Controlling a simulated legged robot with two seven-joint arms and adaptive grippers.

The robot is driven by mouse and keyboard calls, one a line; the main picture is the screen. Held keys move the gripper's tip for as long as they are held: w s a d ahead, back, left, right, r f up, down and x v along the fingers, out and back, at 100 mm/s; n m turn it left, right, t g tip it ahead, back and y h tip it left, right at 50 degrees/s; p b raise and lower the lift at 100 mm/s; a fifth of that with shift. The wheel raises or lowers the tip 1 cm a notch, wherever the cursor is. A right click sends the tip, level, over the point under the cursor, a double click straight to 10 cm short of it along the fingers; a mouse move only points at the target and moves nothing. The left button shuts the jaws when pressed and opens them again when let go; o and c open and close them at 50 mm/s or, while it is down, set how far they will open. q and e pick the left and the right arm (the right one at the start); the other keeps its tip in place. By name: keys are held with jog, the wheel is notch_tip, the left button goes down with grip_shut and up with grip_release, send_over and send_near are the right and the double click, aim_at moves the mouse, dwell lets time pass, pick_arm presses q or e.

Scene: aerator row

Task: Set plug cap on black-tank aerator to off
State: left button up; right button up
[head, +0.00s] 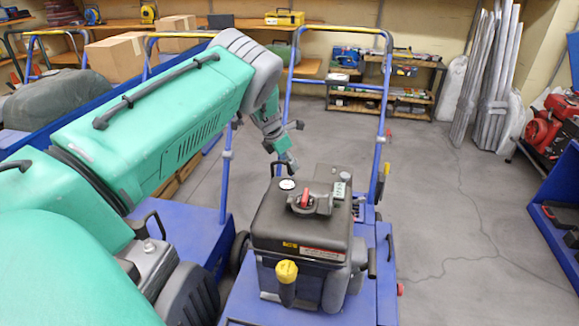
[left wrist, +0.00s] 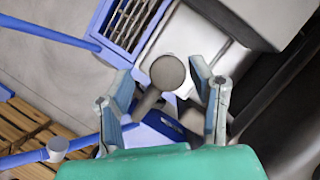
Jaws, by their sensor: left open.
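The black-tank aerator (head: 300,240) stands on a blue cart, with a dark tank, a red and grey valve-like part (head: 307,200) on top and a yellow cap (head: 287,271) in front. My left gripper (head: 286,158) is low behind the tank's far left corner. In the left wrist view its two fingers are open, and a round grey knob on a stalk (left wrist: 168,72) shows between them, with a gap on each side. I cannot tell whether this knob is the plug cap or whether a finger touches it. My right gripper is not in view.
The cart's blue upright handle (head: 385,100) rises behind the aerator. A second blue cart (head: 190,225) stands to the left, below my arm. Shelves (head: 405,95) with tools stand at the back. The grey floor on the right (head: 450,210) is clear.

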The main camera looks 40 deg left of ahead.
pick_arm(q)
jog(key=shift+w+d+f, duration=0.15)
jog(key=shift+d+r, duration=0.25)
jog(key=shift+d, duration=0.25)
jog(key=shift+a+f, duration=0.1)
jog(key=c, duration=1)
jog(key=shift+a, duration=0.25)
grip_shut()
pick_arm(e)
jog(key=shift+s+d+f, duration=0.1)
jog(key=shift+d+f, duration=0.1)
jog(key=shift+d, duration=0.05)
